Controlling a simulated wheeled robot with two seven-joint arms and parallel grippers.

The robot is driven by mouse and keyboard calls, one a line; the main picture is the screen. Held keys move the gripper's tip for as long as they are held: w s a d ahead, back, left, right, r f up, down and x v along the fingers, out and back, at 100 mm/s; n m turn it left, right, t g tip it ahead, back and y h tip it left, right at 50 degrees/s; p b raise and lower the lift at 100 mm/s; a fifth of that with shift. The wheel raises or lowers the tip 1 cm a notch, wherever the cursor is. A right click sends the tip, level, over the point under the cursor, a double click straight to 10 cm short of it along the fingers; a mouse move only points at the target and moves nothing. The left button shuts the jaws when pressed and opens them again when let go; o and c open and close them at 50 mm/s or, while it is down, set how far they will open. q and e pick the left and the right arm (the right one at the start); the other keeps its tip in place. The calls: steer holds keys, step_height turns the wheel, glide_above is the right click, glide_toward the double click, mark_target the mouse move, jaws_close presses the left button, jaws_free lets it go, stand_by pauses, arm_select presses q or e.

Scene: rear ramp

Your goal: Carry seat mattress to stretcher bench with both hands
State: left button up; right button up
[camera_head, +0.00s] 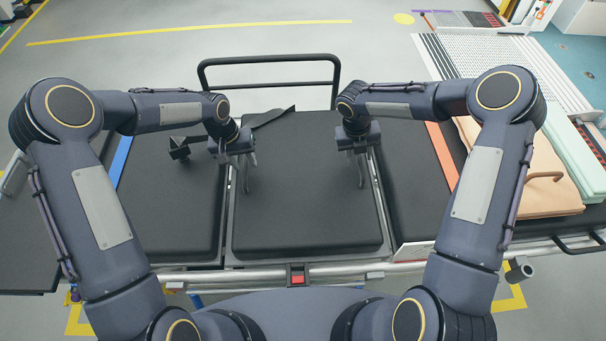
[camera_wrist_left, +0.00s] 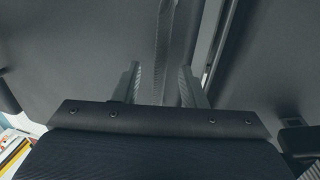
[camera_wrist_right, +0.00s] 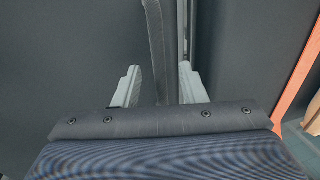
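The black seat mattress (camera_head: 308,215) lies flat as the middle pad of the stretcher bench (camera_head: 345,268), between two other black pads. My left gripper (camera_head: 246,165) points down over its left edge, and my right gripper (camera_head: 357,162) over its right edge. In the left wrist view a dark strap (camera_wrist_left: 164,45) stands between the parted fingers (camera_wrist_left: 160,88). In the right wrist view a similar strap (camera_wrist_right: 157,45) stands between the parted fingers (camera_wrist_right: 159,88). Both grippers look open around the straps, with gaps beside them. Whether the fingertips touch the mattress is hidden.
A black rail (camera_head: 270,62) rises behind the mattress. A black pad (camera_head: 175,215) with a blue strip lies left. Another pad (camera_head: 408,190) with an orange strip lies right. A perforated ramp (camera_head: 490,60) is at back right.

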arm_select(q)
jaws_close()
arm_select(e)
jaws_close()
stand_by(1.0)
